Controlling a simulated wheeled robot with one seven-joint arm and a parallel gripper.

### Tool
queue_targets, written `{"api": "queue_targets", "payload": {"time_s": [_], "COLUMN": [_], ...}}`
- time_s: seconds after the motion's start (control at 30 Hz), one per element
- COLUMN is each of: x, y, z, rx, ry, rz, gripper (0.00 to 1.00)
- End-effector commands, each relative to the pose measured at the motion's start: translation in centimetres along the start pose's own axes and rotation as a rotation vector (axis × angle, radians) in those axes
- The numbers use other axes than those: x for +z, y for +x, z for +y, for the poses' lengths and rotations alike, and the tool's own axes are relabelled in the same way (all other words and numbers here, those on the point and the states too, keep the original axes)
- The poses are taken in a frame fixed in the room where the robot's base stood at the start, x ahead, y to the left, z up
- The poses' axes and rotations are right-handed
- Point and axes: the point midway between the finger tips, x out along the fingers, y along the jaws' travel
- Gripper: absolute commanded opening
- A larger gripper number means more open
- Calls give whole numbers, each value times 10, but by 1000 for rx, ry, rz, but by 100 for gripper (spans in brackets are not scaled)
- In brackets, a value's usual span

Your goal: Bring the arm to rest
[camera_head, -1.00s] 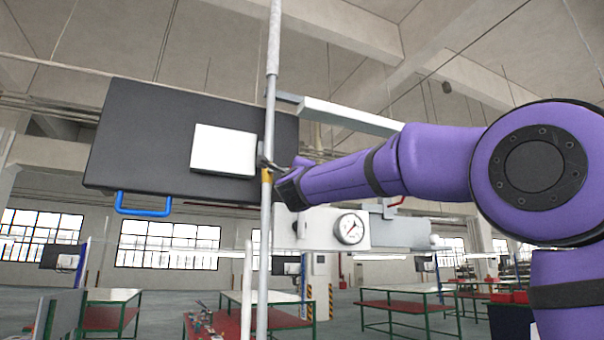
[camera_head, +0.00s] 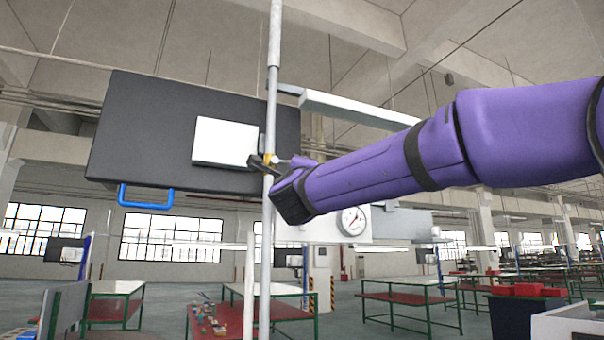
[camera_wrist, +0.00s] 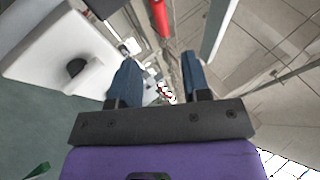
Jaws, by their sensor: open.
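My purple arm reaches in from the right in the head view. My gripper (camera_head: 262,162) is at its end, close to the vertical grey pole (camera_head: 271,110) in the picture; whether they touch cannot be told. In the wrist view, the two dark blue fingers of my gripper (camera_wrist: 156,85) stand apart with nothing between them. Behind the gap the background is cluttered and small.
A dark panel (camera_head: 130,130) with a white box (camera_head: 224,142) and a blue handle (camera_head: 145,197) is behind the pole. A round gauge (camera_head: 352,221) sits below my arm. Worktables (camera_head: 420,284) stand farther back. In the wrist view, a red cylinder (camera_wrist: 160,17) shows beyond the fingers.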

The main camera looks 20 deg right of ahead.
Motion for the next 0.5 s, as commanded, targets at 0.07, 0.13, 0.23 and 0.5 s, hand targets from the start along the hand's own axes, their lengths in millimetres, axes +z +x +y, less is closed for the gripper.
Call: {"api": "queue_targets", "payload": {"time_s": [0.07, 0.13, 0.23, 0.5], "x": [0, 0, 0, 2], "y": [0, 0, 0, -12], "z": [0, 0, 0, 5], "rx": [0, 0, 0, 45], "ry": [0, 0, 0, -86], "rz": [0, 0, 0, -79], "gripper": [43, 43, 43, 43]}}
